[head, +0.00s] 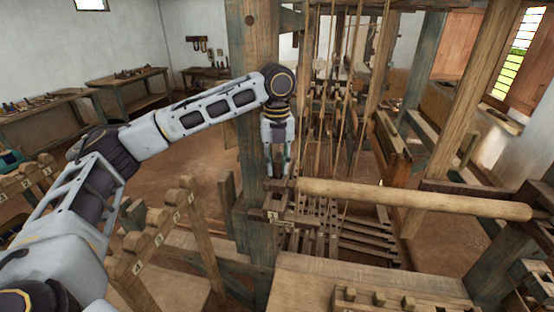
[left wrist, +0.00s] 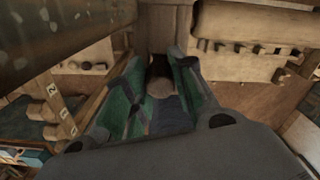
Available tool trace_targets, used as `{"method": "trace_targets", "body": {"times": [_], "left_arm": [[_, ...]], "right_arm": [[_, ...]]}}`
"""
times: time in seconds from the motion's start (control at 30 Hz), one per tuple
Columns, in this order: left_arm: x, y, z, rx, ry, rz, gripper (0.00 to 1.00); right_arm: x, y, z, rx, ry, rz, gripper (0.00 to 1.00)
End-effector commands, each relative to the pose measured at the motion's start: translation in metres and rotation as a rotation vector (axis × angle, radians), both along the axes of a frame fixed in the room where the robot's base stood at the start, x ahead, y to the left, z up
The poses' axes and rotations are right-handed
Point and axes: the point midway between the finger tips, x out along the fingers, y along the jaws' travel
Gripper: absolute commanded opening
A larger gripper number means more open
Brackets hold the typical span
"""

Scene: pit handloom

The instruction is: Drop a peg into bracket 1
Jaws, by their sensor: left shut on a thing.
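My left gripper (head: 279,172) points down just above a wooden bracket (head: 278,207) at the left end of the round beam, beside the upright post. In the left wrist view its green-padded fingers (left wrist: 158,92) are shut on a small wooden peg (left wrist: 160,87), whose rounded end shows between them. In the head view the fingers mostly hide the peg. A small pale label sits on the bracket, too small to read. I cannot tell whether the peg touches the bracket. My right gripper is not in view.
The round wooden beam (head: 420,199) runs right from the bracket. A thick post (head: 252,110) stands close to my left gripper. A rack with numbered labels (head: 152,240) stands at left. Treadles (head: 350,245) lie below, and a bench (head: 300,291) is in front.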

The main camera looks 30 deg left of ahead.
Motion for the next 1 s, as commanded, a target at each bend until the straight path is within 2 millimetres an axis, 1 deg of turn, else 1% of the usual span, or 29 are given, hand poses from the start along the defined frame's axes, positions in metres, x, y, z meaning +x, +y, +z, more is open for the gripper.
{"method": "trace_targets", "body": {"times": [0.27, 0.83, 0.87, 1.0], "left_arm": [[-0.0002, 0.0001, -0.0069, 0.0, 0.0, 0.0, 0.02], [-0.0001, 0.0, -0.0077, 0.0, 0.0, 0.0, 0.02], [-0.0001, 0.0, -0.0077, 0.0, 0.0, 0.0, 0.29], [-0.0001, 0.0, -0.0076, 0.0, 0.0, 0.0, 0.47]], "right_arm": [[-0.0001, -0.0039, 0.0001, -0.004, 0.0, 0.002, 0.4], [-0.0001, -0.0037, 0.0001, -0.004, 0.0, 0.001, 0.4], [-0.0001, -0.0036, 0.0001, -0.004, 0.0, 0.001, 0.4], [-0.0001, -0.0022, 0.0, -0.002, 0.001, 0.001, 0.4]]}}
